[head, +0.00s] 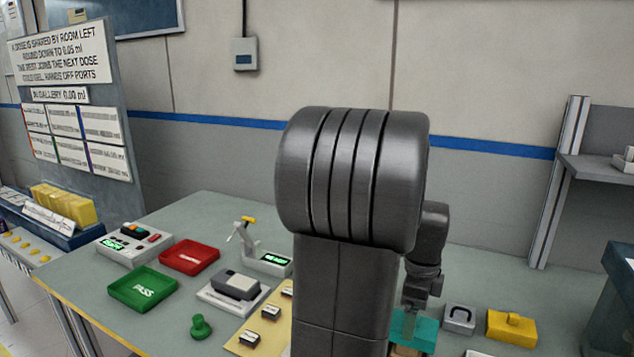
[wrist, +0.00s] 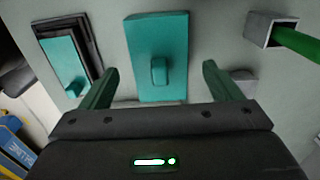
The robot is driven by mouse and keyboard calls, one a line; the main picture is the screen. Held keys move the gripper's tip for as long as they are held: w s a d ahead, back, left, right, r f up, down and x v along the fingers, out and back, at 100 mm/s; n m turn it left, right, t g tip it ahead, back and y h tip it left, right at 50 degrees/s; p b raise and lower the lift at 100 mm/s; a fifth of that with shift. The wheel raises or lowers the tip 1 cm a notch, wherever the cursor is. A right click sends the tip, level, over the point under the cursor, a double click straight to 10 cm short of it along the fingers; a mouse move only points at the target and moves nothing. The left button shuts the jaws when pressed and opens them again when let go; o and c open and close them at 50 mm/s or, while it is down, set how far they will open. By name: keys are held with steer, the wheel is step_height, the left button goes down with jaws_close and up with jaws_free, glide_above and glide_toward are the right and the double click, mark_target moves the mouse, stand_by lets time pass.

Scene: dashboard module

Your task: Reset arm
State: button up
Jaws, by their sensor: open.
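My arm (head: 350,200) rises through the middle of the head view and hides part of the bench. My gripper (wrist: 159,68) is open in the wrist view, with a green finger on each side. A teal plate with a small raised handle (wrist: 158,30) lies beyond and between the fingertips. I see nothing gripped, but cannot tell how far the plate is from the fingers. In the head view the teal piece (head: 424,332) shows at the arm's right, below my wrist.
On the bench (head: 90,270) are a green PASS tray (head: 143,290), a red tray (head: 190,257), a green knob (head: 201,327), a grey handled block (head: 459,319) and a yellow block (head: 511,328). The wrist view shows a dark-framed teal panel (wrist: 62,65) and a square socket with a green rod (wrist: 298,42).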

step_height(320, 180, down, 4)
steer(key=shift+s+r, duration=0.1)
step_height(320, 180, up, 9)
steer(key=p, duration=0.5)
steer(key=shift+f+p, duration=0.2)
steer(key=shift+p, duration=0.2)
